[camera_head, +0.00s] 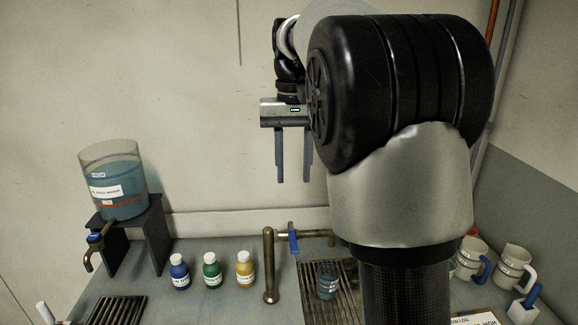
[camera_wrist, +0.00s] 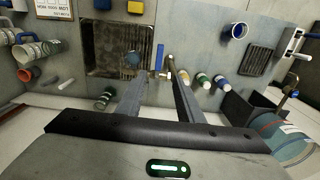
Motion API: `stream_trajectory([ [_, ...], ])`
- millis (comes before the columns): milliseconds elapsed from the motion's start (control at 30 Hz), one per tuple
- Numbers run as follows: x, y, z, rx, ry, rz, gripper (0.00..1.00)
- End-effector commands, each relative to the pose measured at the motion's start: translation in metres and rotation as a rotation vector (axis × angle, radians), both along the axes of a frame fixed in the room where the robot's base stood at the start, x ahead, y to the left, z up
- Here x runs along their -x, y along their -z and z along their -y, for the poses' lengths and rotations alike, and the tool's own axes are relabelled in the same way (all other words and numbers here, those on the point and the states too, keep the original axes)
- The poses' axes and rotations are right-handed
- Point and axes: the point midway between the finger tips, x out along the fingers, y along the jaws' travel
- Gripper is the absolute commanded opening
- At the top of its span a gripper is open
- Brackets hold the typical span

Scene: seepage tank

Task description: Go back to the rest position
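My gripper (camera_head: 293,180) hangs high above the counter in the head view, in front of the back wall. Its two grey fingers point down and stand apart, with nothing visible between them. In the wrist view the fingers (camera_wrist: 155,88) also show spread and empty, with the counter seen beyond them. My arm hides part of the counter and wall on the right in the head view.
A blue-filled tank (camera_head: 122,190) stands on a dark stand at left. Blue (camera_head: 179,272), green (camera_head: 212,270) and yellow (camera_head: 244,269) bottles stand by a brass tap (camera_head: 269,265). A beaker (camera_head: 328,283) sits on a grate; white jugs (camera_head: 511,267) stand right.

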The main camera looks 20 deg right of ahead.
Motion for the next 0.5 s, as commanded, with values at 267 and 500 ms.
stream_trajectory([
  [267, 0.018, -0.007, -0.003, -0.010, -0.011, 0.037, 0.34],
  [500, 0.099, -0.013, -0.020, -0.025, -0.076, 0.199, 0.34],
])
